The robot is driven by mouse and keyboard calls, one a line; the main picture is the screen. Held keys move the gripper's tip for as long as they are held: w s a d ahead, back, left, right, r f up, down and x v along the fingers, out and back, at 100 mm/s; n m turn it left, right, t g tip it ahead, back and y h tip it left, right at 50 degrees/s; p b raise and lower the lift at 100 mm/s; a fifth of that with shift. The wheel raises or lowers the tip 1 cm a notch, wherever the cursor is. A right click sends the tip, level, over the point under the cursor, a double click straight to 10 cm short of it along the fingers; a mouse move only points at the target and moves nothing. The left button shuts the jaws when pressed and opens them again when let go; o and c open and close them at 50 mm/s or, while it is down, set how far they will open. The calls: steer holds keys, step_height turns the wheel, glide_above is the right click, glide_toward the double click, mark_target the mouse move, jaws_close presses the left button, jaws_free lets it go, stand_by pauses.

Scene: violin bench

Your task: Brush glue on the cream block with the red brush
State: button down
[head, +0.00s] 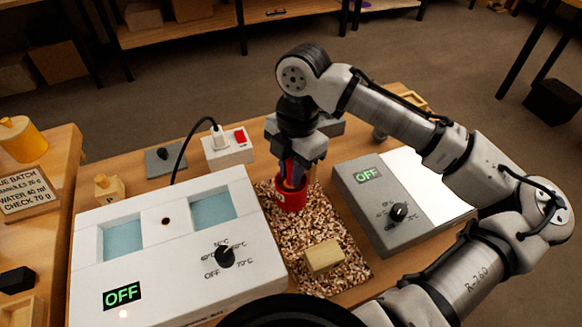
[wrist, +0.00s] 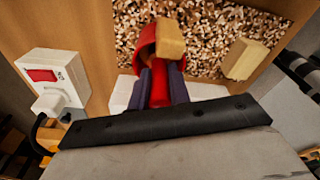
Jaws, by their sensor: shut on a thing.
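My gripper (head: 292,182) points down over the red pot (head: 291,202), which stands on the speckled mat. Its dark fingers are shut on the red brush (wrist: 161,84). In the wrist view, the brush's tan head covers much of the red pot (wrist: 144,46). I cannot tell whether the head is inside the pot or just above it. The cream block (head: 324,257) lies on the mat, in front of the pot and to its right, apart from the gripper. It also shows in the wrist view (wrist: 245,59).
The speckled mat (head: 343,281) lies between a white heater box (head: 180,265) reading OFF and a grey unit (head: 372,207) also reading OFF. A white socket box (head: 228,148) with a plug and cable stands behind. Bare mat surrounds the cream block.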

mark_target(290, 160)
steer(key=shift+f, duration=0.55)
stand_by(1.7)
step_height(290, 160, up, 7)
steer(key=p, duration=0.6)
stand_by(0.7)
steer(key=shift+r, duration=0.2)
step_height(290, 160, up, 7)
steer(key=p, duration=0.5)
step_height(290, 160, down, 8)
steer(key=b, duration=0.5)
steer(key=shift+r, duration=0.1)
